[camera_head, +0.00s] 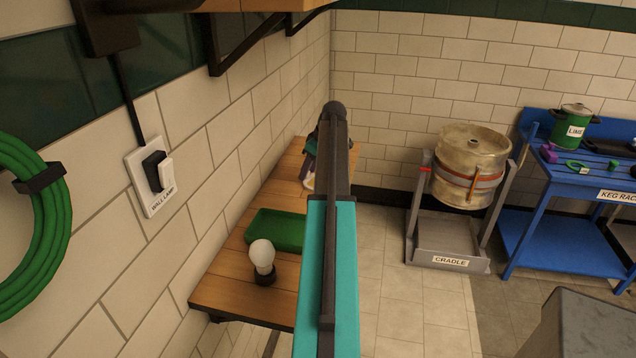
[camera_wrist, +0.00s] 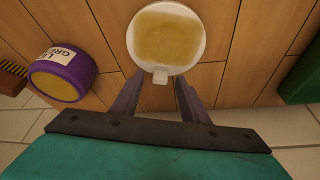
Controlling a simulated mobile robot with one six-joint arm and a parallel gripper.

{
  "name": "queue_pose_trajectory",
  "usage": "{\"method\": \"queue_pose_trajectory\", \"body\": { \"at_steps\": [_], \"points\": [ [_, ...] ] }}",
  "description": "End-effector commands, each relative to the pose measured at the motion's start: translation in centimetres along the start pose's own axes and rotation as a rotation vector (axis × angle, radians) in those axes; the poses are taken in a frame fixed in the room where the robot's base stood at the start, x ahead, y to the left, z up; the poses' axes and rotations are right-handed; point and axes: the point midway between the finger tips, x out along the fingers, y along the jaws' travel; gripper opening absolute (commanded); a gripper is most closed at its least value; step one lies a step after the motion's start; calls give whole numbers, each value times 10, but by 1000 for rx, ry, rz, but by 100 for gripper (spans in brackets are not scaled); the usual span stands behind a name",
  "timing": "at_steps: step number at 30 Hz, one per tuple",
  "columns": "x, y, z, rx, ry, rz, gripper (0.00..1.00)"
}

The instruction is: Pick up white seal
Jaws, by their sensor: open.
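The white seal (camera_wrist: 166,36) is a round piece with a white rim, a yellowish middle and a small white tab on the side toward me. It lies on the wooden bench in the wrist view, and a small pale part of it appears to show past my arm in the head view (camera_head: 309,183). My gripper (camera_wrist: 158,78) is open. Its two fingertips sit on either side of the tab, with a gap on both sides. I cannot tell the height of the fingers over the bench.
A purple labelled tin (camera_wrist: 66,72) lies left of the seal. A green tray (camera_head: 272,231) and a white bulb on a dark base (camera_head: 262,256) are nearer on the wooden bench (camera_head: 225,288). The tiled wall runs close along the bench's left side.

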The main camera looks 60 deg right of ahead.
Motion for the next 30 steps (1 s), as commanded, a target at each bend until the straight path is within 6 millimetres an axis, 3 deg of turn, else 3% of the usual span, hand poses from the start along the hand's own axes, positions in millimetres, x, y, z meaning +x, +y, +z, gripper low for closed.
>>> {"method": "queue_pose_trajectory", "body": {
  "at_steps": [5,12,13,30],
  "points": [
    [0,0,0,0,0,0,41],
    [0,0,0,1,0,0,2],
    [0,0,0,1,0,0,0],
    [-10,1,-4,1,0,1,0]
  ]
}}
